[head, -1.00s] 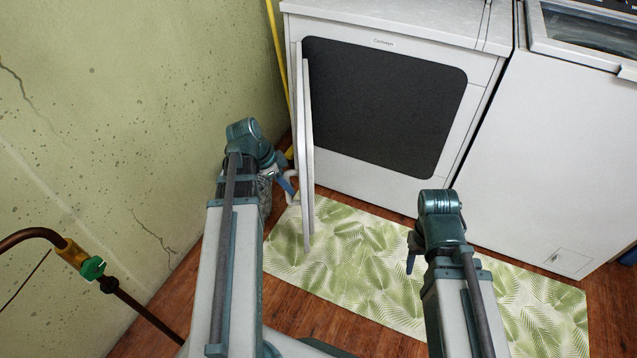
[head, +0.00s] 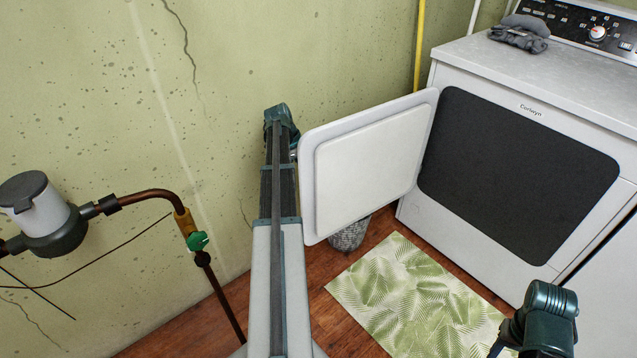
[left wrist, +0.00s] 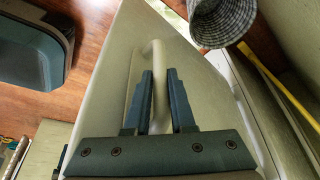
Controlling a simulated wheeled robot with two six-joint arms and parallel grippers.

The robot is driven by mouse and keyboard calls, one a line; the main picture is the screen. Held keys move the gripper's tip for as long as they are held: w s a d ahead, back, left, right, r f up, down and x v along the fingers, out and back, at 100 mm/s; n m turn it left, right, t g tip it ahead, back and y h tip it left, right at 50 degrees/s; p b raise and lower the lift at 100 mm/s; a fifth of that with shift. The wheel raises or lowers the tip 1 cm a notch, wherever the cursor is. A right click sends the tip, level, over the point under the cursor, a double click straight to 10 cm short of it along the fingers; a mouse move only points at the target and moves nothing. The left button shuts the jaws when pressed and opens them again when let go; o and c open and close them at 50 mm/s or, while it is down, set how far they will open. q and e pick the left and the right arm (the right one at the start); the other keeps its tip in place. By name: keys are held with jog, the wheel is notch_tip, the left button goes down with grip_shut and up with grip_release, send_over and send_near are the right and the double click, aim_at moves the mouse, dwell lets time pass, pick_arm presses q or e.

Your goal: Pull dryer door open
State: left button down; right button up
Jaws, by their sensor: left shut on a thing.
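The white dryer (head: 520,250) stands at the right of the head view with its dark front opening (head: 515,165) uncovered. Its door (head: 365,165) is swung wide open to the left, and its pale inner face shows. My left arm reaches along the door's free edge; its gripper is hidden in the head view. In the left wrist view, my left gripper (left wrist: 160,78) is shut on the white door handle (left wrist: 158,58), with one finger on each side of it. My right gripper (head: 497,343) is at the lower right, mostly hidden, apart from the dryer.
The cracked green wall (head: 230,60) is close to my left arm. A copper pipe with a green valve (head: 197,241) stands at the left. A woven basket (head: 350,235) is behind the door. A leaf-patterned mat (head: 410,300) lies before the dryer. Grey cloth (head: 520,32) lies on the dryer.

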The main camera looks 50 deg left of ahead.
pick_arm(q)
jog(key=shift+w+a, duration=0.15)
jog(key=shift+a, duration=0.3)
jog(key=c, duration=0.8)
grip_release()
jog(key=shift+o, duration=0.2)
jog(key=shift+r, duration=0.15)
jog(key=p+v, duration=1.2)
jog(key=v, duration=0.1)
jog(key=shift+r+p, duration=0.2)
jog(key=shift+p, duration=0.15)
jog(key=shift+a, duration=0.1)
